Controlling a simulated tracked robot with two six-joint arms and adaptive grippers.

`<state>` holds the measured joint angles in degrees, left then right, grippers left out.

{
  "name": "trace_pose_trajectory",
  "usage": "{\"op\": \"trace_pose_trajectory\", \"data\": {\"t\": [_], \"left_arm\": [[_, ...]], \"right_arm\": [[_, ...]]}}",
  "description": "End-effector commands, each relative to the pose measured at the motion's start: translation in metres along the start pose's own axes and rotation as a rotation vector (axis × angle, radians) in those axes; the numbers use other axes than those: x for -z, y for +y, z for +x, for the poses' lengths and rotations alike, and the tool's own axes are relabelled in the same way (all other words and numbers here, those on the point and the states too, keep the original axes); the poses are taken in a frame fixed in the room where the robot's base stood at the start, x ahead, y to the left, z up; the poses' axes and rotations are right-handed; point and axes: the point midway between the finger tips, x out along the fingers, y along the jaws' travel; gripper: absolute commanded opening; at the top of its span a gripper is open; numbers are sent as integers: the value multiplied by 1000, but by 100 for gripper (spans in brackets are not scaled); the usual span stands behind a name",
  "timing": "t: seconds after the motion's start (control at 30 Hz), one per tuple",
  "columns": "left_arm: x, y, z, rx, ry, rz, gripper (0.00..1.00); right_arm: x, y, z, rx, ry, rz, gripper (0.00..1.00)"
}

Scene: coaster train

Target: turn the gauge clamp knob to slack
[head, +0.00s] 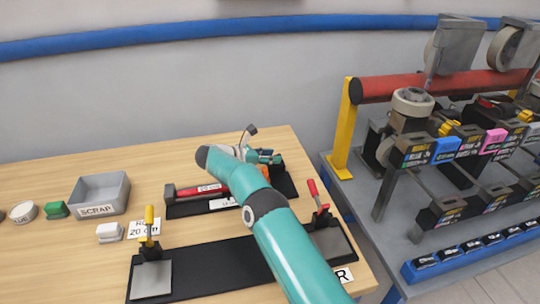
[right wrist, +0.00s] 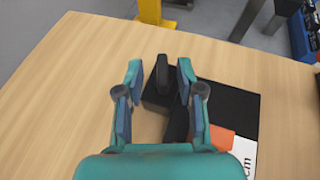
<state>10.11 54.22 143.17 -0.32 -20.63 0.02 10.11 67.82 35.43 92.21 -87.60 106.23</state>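The gauge is a black board (head: 287,183) at the back right of the wooden table, partly behind my right arm. In the right wrist view, its dark end block (right wrist: 157,100) carries an upright black knob (right wrist: 162,78). My right gripper (right wrist: 160,72) is open, with one finger on each side of the knob and a gap visible on both sides. In the head view the right gripper (head: 264,157) is small at the gauge's far end, and the knob cannot be made out there. My left gripper is not in view.
A red bar (head: 187,191) with a label lies along the gauge. In front is a black fixture (head: 220,267) with yellow-handled (head: 149,222) and red-handled (head: 314,192) clamps. A grey scrap bin (head: 101,192) stands left. A grey cart (head: 375,207) with a rack stands right.

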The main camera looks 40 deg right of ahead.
Motion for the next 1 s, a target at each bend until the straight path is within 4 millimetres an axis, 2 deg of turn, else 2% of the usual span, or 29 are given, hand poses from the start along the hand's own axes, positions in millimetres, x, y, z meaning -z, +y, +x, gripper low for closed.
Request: {"op": "trace_pose_trajectory", "data": {"t": [0.13, 0.4, 0.63, 0.87, 1.0], "left_arm": [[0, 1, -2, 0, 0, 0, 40], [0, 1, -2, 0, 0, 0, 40], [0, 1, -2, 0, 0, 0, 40], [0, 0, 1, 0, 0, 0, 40], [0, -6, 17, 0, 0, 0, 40]], "right_arm": [[0, 0, 8, 1, 0, 0, 38], [0, 0, 9, 0, 0, 0, 38], [0, 0, 8, -1, 0, 0, 0], [1, 1, 8, -8, -1, 0, 0], [3, 3, 9, -40, -2, -9, 0]]}}
